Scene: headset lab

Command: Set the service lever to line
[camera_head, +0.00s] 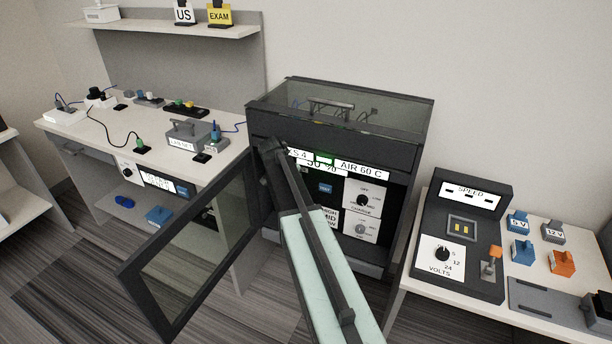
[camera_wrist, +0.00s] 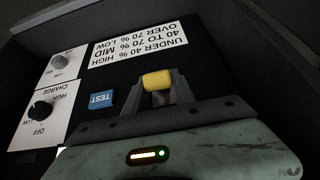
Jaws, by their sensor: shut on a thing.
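A yellow rounded handle (camera_wrist: 157,80) shows in the wrist view between the dark fingers of my gripper (camera_wrist: 155,97). My gripper is shut on it, in front of a dark panel. I take it to be the service lever, but no lever label or line mark is readable. The panel sits inside an open dark cabinet (camera_head: 408,155) in the head view. There my pale green arm covers part of the panel, and the gripper and yellow handle are hidden.
The open glass door (camera_head: 190,262) stands left of my arm. A side table (camera_head: 545,337) holds a volts unit (camera_head: 462,235).

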